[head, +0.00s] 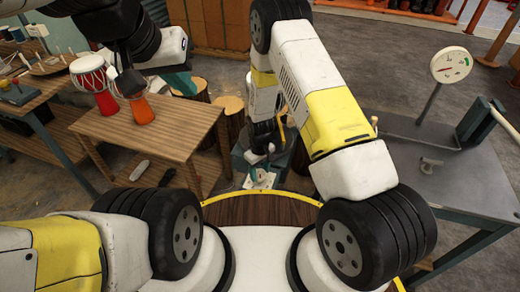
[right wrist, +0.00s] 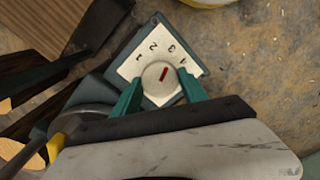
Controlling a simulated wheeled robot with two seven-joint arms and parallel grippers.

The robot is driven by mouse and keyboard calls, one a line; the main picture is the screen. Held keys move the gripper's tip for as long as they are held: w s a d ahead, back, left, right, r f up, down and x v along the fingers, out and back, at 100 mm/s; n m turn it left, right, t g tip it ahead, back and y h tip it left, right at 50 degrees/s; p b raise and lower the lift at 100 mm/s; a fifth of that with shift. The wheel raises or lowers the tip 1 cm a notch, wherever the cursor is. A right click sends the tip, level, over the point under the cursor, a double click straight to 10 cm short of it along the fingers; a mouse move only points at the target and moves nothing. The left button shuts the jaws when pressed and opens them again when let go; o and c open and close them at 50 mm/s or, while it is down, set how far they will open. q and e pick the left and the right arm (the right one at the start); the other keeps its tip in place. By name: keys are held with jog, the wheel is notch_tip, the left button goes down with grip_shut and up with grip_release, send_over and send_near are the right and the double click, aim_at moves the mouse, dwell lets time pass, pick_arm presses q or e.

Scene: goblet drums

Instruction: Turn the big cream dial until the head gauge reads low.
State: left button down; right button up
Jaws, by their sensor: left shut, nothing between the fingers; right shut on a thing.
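The cream dial (right wrist: 156,86) is round with a red pointer mark and sits on a pale plate (right wrist: 128,69) numbered 1 to 4. The red mark points up and right, roughly between 3 and 4. My right gripper (right wrist: 160,88) has its teal fingers shut on the dial from both sides. In the head view this gripper (head: 259,168) is low beside the plate, and the dial is hard to make out. The head gauge (head: 451,64) has a white face with red and green marks; its needle is too small to read. My left gripper (head: 179,83) is shut and empty near the wooden table.
A grey table (head: 465,175) at the right carries the gauge's stand. Round wooden stumps (head: 190,90) stand behind the wooden table. Dark tools lie left of the plate in the wrist view.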

aim_at(260, 174)
jog(key=shift+m, duration=0.4)
jog(key=o, duration=1.4)
jog(key=shift+c, duration=0.2)
notch_tip(260, 174, up, 8)
jog(key=shift+f, duration=0.1)
